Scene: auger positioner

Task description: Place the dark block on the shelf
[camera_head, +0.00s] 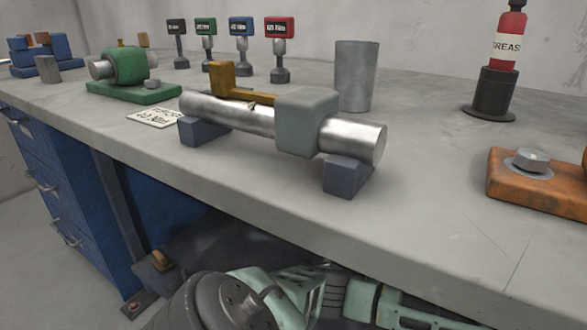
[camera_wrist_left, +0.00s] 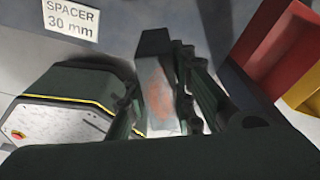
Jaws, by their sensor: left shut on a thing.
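In the left wrist view my left gripper (camera_wrist_left: 160,78) is shut on a grey block (camera_wrist_left: 157,88), its dark fingers on either side. The block has a darker end and a worn, reddish patch on its near face; it may be the dark block. I cannot tell whether it touches anything below. In the head view green and grey parts of my own arm are low in the middle, below the bench edge; the left fingertips and the block cannot be made out there. My right gripper is not seen. I cannot clearly identify the shelf; a shadowed space lies under the bench.
The grey bench (camera_head: 420,215) carries a steel shaft (camera_head: 240,117) on two blue-grey supports, a green fixture (camera_head: 125,66), a grey cylinder (camera_head: 354,75) and a rust-orange plate (camera_head: 530,184). The wrist view shows a "SPACER 30 mm" label (camera_wrist_left: 71,18) and a red block (camera_wrist_left: 292,42) at right.

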